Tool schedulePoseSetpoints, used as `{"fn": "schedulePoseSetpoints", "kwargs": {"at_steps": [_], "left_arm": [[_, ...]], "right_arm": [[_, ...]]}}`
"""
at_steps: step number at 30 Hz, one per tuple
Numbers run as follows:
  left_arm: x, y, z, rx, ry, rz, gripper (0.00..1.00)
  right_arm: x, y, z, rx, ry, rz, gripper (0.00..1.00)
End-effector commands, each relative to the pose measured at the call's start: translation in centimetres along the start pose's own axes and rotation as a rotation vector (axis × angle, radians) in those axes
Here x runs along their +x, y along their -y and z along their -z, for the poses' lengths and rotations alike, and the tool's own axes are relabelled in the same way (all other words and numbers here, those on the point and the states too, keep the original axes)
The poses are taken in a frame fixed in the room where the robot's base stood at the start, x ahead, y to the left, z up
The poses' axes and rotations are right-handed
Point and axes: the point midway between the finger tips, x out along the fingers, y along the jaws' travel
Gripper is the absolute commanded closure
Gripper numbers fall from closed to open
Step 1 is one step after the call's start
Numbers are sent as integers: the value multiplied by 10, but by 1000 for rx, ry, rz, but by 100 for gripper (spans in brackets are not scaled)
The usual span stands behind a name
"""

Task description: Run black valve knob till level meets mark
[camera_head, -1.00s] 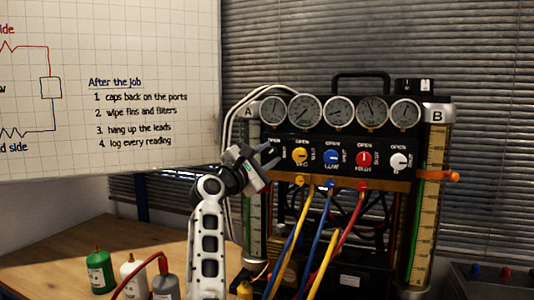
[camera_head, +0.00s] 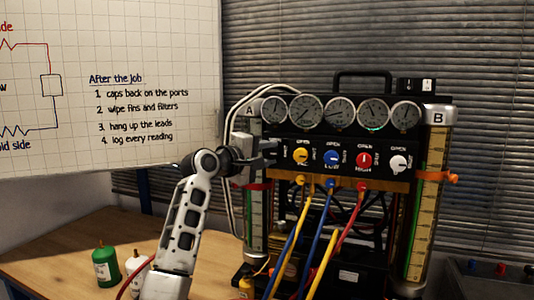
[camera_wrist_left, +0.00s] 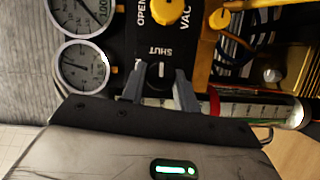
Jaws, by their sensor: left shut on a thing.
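My left gripper (camera_head: 270,152) is at the left end of the black valve panel (camera_head: 330,152). It is shut on the black valve knob (camera_wrist_left: 158,70), which shows between its fingers (camera_wrist_left: 160,84) in the left wrist view. In the head view the gripper hides this knob. Gauge tube A (camera_head: 256,222) stands just below and behind the gripper, with a red mark band (camera_head: 257,187) around it. The band (camera_wrist_left: 214,105) and tube (camera_wrist_left: 258,111) also show in the wrist view. I cannot make out the liquid level clearly. My right gripper is not in view.
Yellow (camera_head: 301,156), blue (camera_head: 331,158), red (camera_head: 364,159) and white (camera_head: 398,162) knobs sit to the right, under several dials. Tube B (camera_head: 430,220) has an orange mark (camera_head: 440,176). Hoses hang below the panel. A green bottle (camera_head: 105,268) stands on the table.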

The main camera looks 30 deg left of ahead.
Motion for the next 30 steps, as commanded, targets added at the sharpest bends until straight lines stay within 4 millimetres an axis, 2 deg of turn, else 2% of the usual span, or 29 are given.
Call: {"fn": "schedulePoseSetpoints", "kwargs": {"at_steps": [20, 21, 23, 30], "left_arm": [[0, 1, 0, 57, 1, 27, 92], [0, 1, 0, 57, 1, 26, 61], [0, 1, 0, 56, 1, 26, 48], [0, 0, 0, 55, 0, 24, 48]], "right_arm": [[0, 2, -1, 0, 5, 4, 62], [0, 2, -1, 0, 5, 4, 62], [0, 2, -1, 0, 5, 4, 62], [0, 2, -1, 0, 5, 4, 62]]}}
